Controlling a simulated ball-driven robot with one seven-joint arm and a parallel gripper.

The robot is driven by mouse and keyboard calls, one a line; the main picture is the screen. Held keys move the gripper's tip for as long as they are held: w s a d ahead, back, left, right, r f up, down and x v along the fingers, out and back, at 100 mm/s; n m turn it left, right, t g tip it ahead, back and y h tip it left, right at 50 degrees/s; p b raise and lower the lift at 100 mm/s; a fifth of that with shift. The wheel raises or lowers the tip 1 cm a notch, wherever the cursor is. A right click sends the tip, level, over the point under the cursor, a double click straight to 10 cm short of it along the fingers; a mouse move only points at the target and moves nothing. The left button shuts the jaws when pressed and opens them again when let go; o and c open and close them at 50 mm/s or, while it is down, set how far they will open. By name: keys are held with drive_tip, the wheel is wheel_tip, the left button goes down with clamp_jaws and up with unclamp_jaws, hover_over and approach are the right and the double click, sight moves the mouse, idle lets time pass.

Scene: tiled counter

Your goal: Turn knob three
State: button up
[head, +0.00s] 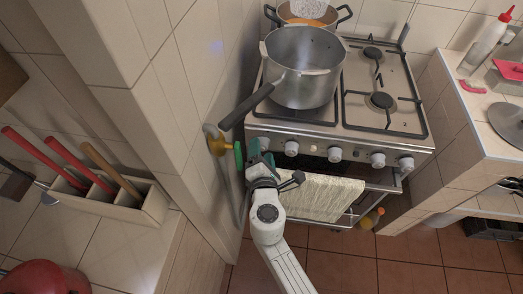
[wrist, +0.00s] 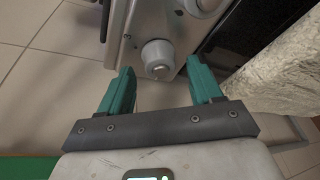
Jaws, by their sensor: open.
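The third knob from the left (head: 335,154) is to the right of my gripper (head: 260,154). My gripper is at the panel's left end, by the leftmost knob. In the wrist view my gripper (wrist: 160,68) has its two teal fingers apart and empty. One knob (wrist: 158,58) shows ahead between the fingertips, with no clear contact. A second knob (wrist: 203,6) is up and to the right.
A saucepan (head: 301,90) has its black handle out over the panel's left end. A yellow valve with a green handle (head: 238,155) is on the wall left of my gripper. A cloth (head: 318,195) hangs on the oven front. A bottle (head: 371,218) stands on the floor.

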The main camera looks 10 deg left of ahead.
drive_tip(key=shift+w+a+f, duration=0.1)
drive_tip(key=shift+w+f, duration=0.05)
drive_tip(key=shift+w, duration=0.4)
drive_tip(key=shift+c, duration=0.4)
